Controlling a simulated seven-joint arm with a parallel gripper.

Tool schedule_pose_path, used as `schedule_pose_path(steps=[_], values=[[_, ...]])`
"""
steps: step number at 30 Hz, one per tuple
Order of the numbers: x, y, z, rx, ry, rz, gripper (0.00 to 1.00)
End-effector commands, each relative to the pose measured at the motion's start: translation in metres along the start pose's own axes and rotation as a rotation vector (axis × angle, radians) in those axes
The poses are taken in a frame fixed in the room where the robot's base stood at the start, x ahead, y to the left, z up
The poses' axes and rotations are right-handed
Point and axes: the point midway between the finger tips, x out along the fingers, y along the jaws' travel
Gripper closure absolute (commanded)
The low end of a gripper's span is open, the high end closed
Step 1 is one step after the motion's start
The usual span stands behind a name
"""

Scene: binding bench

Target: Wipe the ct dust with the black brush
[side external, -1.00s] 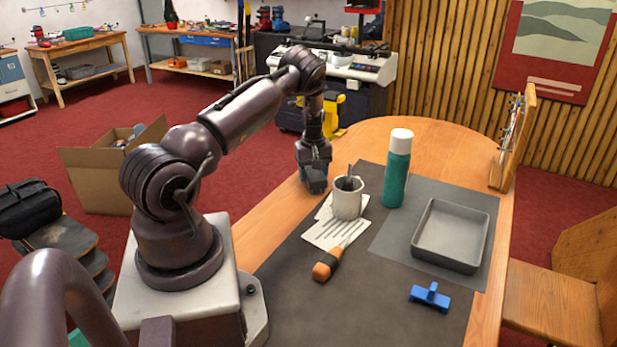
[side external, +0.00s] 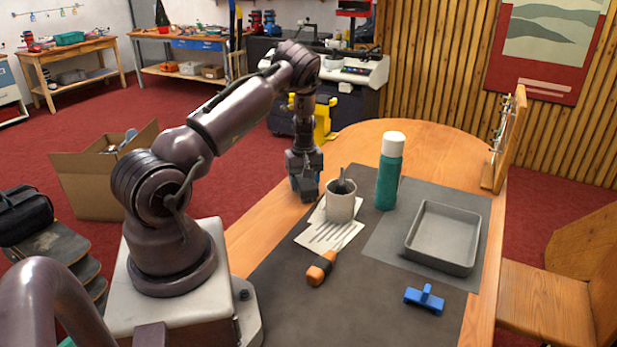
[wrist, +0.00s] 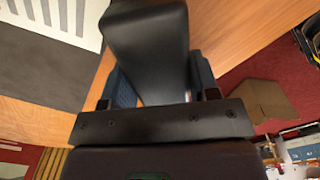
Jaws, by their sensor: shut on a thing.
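My gripper (side external: 304,180) is at the table's left edge, just left of the grey mug. In the wrist view my gripper (wrist: 160,88) is shut on a black block-like thing, which I take to be the black brush (wrist: 147,40). Blue finger parts show on both sides of it. In the side view the brush (side external: 308,190) is a small dark block under the fingers, and its underside is hidden. I cannot tell whether it touches the table. I cannot make out any ct dust clearly.
A grey mug (side external: 341,206) holding tools stands close by on striped white sheets (side external: 322,238). An orange-handled tool (side external: 321,269), green spray can (side external: 389,175), grey tray (side external: 410,238) and blue T-shaped piece (side external: 425,298) are further right. The dark mat's front (side external: 300,315) is clear.

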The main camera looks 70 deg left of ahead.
Motion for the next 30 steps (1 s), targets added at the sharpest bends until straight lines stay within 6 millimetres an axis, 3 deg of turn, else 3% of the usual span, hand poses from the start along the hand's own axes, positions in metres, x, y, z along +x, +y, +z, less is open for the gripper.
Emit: schedule_pose_path(steps=[28, 30], values=[[0.000, -0.061, 0.062, -0.001, -0.005, -0.002, 0.67], [0.000, -0.056, 0.056, 0.001, -0.001, -0.001, 0.67]])
